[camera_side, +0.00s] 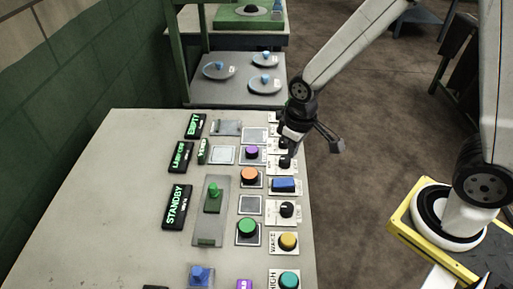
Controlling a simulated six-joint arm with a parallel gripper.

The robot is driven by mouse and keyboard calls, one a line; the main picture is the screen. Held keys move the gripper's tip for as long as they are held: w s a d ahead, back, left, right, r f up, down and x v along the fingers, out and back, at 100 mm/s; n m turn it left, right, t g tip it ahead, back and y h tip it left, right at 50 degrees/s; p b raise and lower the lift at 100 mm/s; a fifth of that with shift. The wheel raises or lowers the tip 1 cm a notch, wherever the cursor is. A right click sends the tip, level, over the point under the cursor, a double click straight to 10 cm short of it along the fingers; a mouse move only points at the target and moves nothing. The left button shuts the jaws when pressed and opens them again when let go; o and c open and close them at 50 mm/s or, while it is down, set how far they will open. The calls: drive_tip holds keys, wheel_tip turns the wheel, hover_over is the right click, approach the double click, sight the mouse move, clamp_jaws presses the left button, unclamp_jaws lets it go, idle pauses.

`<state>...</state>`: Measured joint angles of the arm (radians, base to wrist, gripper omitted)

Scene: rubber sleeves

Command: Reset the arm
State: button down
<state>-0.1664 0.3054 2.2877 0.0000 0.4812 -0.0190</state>
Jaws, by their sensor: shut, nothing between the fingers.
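My gripper (336,145) is at the right edge of the grey control panel (120,190), near its far end. It is shut and I see nothing held in it. My wrist hides part of the panel's far right corner. A black knob (284,162) on a white plate sits just below my wrist; I cannot tell whether anything touches it. Nearer along the same edge are a blue rocker switch (285,185), another black knob (287,209), a yellow button (288,241) and a teal button (289,280).
Purple (252,152), orange (249,175) and green (247,227) buttons and a green lever (213,195) stand on the panel. Lit displays include STANDBY (177,207). Behind is a grey table (215,95) with several round discs.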

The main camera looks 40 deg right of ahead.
drive_tip(key=s+d+r+m+t, duration=0.1)
drive_tip(key=s+d+r+m, duration=0.1)
drive_tip(key=s+d, duration=0.3)
drive_tip(key=shift+d+r+t, duration=0.3)
drive_tip(key=shift+r+t, duration=0.1)
drive_tip(key=shift+r, duration=0.3)
drive_tip(key=shift+s, duration=0.1)
idle(0.4)
